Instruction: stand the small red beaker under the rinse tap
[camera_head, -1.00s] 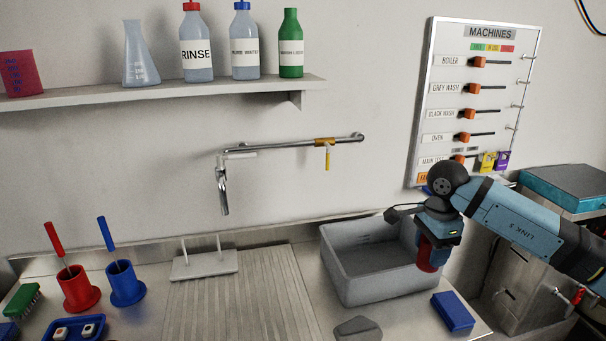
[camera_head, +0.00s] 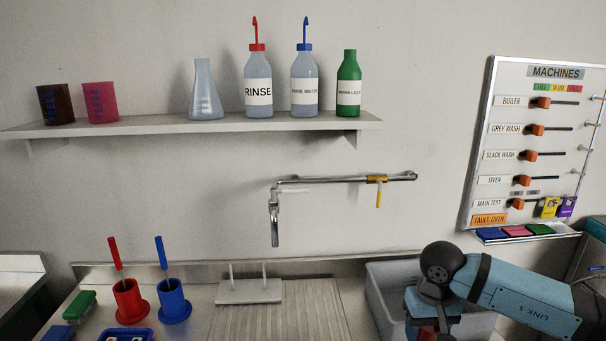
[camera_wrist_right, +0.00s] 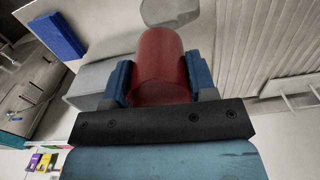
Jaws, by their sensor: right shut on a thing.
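The small red beaker (camera_wrist_right: 161,62) is held between the two blue fingers of my right gripper (camera_wrist_right: 160,80) in the right wrist view. In the head view only a bit of the red beaker (camera_head: 428,329) shows below my right gripper (camera_head: 424,318), in front of the grey sink basin, at the bottom edge. The metal wall tap (camera_head: 275,222) hangs from a swing pipe left of my gripper, above the back of the ribbed drainboard (camera_head: 285,318). The beaker is well apart from the tap. My left gripper is not in view.
The grey basin (camera_head: 385,300) lies right of the drainboard. A pegged rack (camera_head: 248,292) stands at the drainboard's back. Red (camera_head: 130,302) and blue (camera_head: 173,302) holders stand at left. Bottles and beakers line the shelf (camera_head: 200,128). The ribbed drainboard looks clear.

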